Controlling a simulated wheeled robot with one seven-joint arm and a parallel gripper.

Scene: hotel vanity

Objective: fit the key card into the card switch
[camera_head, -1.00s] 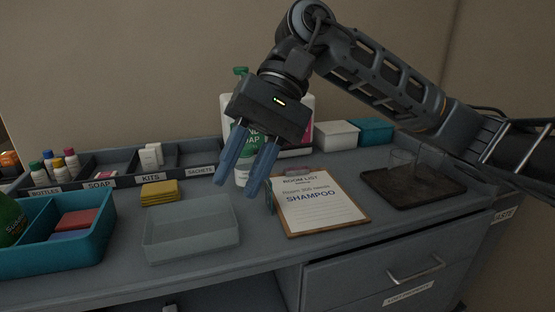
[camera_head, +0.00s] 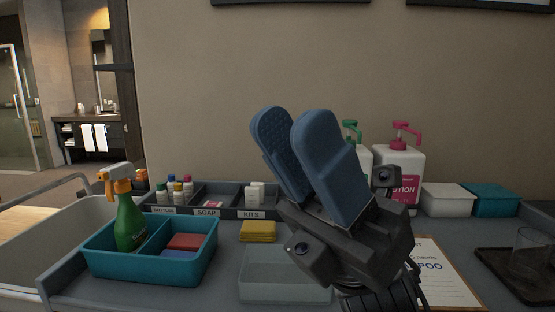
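My gripper (camera_head: 293,125) is raised in front of the camera, above the counter, with its two blue fingers pointing up and to the left. The fingers stand apart, and the ridged inner face of the left one shows. Nothing is visible between them. I see no key card and no card switch in this view. My gripper hides part of the counter and the items behind it.
A teal caddy (camera_head: 93,258) with a green spray bottle (camera_head: 130,222) stands at left. A clear tray (camera_head: 270,288), yellow sponges (camera_head: 258,231) and a clipboard (camera_head: 450,275) lie near my gripper. Pump bottles (camera_head: 403,165) stand behind; a dark tray (camera_head: 498,262) holds a glass (camera_head: 530,250).

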